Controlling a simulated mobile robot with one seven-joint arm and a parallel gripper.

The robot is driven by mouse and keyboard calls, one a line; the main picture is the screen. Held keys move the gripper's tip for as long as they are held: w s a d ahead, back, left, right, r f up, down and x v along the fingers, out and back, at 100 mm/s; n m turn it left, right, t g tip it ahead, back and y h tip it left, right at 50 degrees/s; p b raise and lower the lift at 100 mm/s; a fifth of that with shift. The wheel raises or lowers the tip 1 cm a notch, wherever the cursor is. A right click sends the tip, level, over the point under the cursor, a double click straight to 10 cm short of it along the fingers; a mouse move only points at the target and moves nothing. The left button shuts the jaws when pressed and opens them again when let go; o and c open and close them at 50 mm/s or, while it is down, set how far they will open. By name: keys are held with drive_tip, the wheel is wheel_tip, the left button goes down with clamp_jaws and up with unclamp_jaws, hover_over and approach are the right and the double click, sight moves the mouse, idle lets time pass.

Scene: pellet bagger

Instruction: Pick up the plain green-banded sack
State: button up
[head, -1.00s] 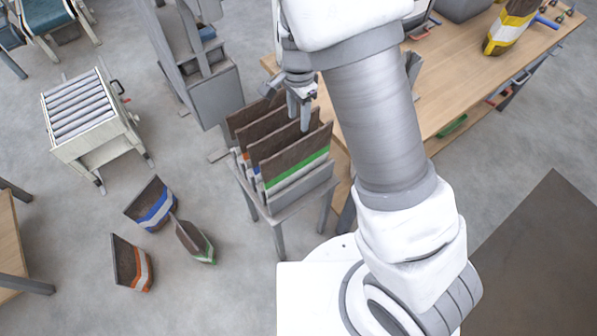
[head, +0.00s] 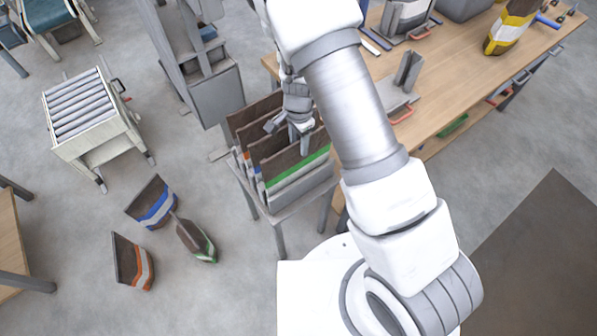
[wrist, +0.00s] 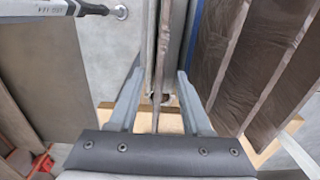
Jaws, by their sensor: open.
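A brown sack with a green band above a pale lower part (head: 299,170) stands upright at the near side of a grey rack (head: 290,205). Another brown sack with a green band (head: 196,240) lies on the floor. My gripper (head: 289,138) is open, pointing down at the tops of the racked sacks. In the wrist view, my gripper (wrist: 160,100) has its fingers apart on either side of a thin upright edge (wrist: 166,65). I cannot tell which racked sack that edge belongs to. The lower parts of the racked sacks are partly hidden.
Other brown sacks (head: 252,112) fill the rack behind. A blue-banded sack (head: 155,205) and an orange-banded sack (head: 132,262) lie on the floor. A wooden bench (head: 450,75) stands right of the rack, a grey machine (head: 215,92) behind it, a roller stand (head: 85,110) at left.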

drive_tip(key=shift+c, duration=0.3)
clamp_jaws()
idle(1.1)
